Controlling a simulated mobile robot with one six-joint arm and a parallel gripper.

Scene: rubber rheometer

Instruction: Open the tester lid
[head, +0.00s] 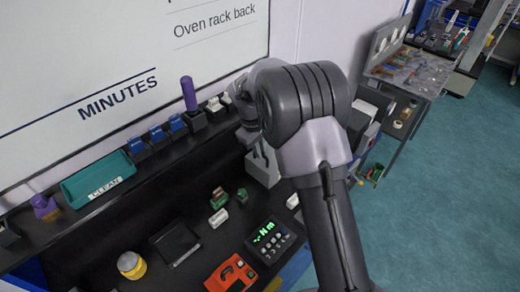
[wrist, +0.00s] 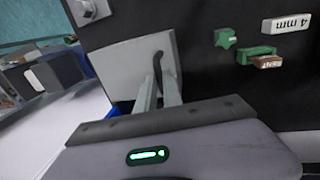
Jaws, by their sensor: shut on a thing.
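The tester (head: 264,172) is a pale grey box on the black bench, mostly hidden behind my arm in the head view. In the wrist view a pale grey panel (wrist: 122,72), which looks like its lid, fills the space in front of the fingers. A dark, curved handle (wrist: 157,58) stands out from the panel. My gripper (wrist: 160,80) is shut on this handle, with one finger on each side. In the head view my gripper (head: 257,152) is at the tester, partly covered by my arm. How far the lid is open cannot be told.
A green-lit display unit (head: 270,240), an orange device (head: 231,274) and a black square plate (head: 175,242) lie on the bench. Small green pieces (head: 219,198) are near the tester. A teal tray (head: 98,180) is at the left. Open floor (head: 450,200) lies to the right.

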